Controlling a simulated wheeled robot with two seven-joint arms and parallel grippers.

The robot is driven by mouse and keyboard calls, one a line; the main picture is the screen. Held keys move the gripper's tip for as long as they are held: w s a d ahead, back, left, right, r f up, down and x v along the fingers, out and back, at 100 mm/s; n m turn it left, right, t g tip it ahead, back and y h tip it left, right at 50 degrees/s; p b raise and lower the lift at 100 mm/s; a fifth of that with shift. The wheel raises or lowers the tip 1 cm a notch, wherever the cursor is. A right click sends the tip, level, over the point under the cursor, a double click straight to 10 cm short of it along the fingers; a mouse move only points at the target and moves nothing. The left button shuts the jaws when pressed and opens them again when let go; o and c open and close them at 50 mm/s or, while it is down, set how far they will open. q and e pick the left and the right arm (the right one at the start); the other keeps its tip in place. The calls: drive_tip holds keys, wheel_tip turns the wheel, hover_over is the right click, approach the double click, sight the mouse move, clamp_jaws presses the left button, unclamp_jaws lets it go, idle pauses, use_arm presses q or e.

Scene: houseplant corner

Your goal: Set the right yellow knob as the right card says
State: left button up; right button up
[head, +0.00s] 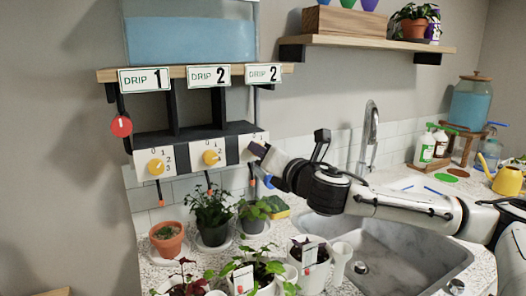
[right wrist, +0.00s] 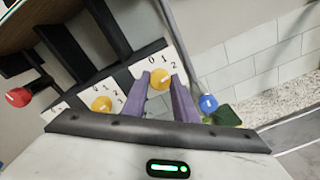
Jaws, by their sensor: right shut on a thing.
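The right yellow knob (right wrist: 160,79) is on a white dial plate with marks 0, 1 and 2. My right gripper (right wrist: 160,88) is shut on it, with a purple finger on each side. A short pale mark shows on the knob, but I cannot tell which number it points at. In the head view my right gripper (head: 258,153) hides this knob. The right card (head: 263,73) above it reads DRIP 2. My left gripper is not in view.
The middle yellow knob (head: 211,157) and left yellow knob (head: 156,167) are on the same panel, under cards DRIP 2 (head: 209,76) and DRIP 1 (head: 144,79). A red knob (head: 121,126) is at left, a blue knob (right wrist: 208,103) at right. Potted plants (head: 212,222) stand below.

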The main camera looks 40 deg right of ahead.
idle(0.4)
drive_tip(key=o, duration=1.1)
drive_tip(key=shift+c, duration=0.2)
drive_tip(key=shift+s+a, duration=0.1)
drive_tip(key=p+v, duration=0.5)
drive_tip(key=v, duration=0.5)
